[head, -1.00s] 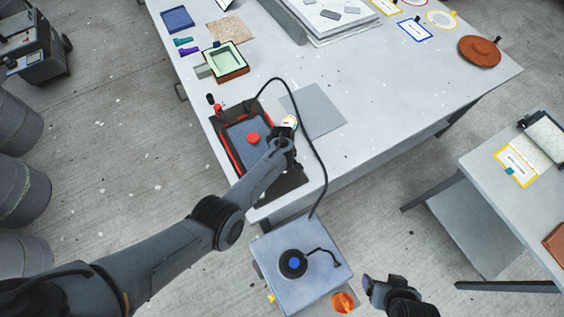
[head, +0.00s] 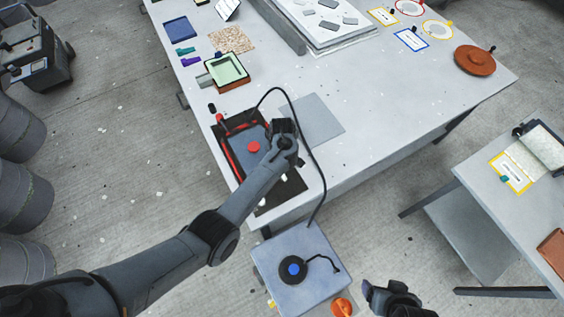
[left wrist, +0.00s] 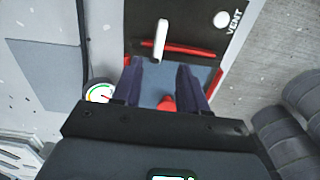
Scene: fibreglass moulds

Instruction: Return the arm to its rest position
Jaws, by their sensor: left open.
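My left gripper (head: 284,140) is over the right side of a dark tray-like unit with red edging (head: 226,150) on the big table. In the left wrist view its two fingers (left wrist: 163,88) are apart, with no object held between them. A red knob (left wrist: 168,103) shows beyond the gap; it also shows in the head view (head: 253,146), left of the gripper. A white handle (left wrist: 161,40) lies ahead of the fingers. My right gripper (head: 372,291) is at the bottom, beside the table stand; its jaw opening is unclear.
A round gauge (left wrist: 100,92) is left of the fingers in the wrist view. A black hose (head: 310,140) loops right of my left gripper. A small stand (head: 322,250) with a blue-topped button (head: 293,268) is below. Drums (head: 20,200) stand at left. The table's middle right is clear.

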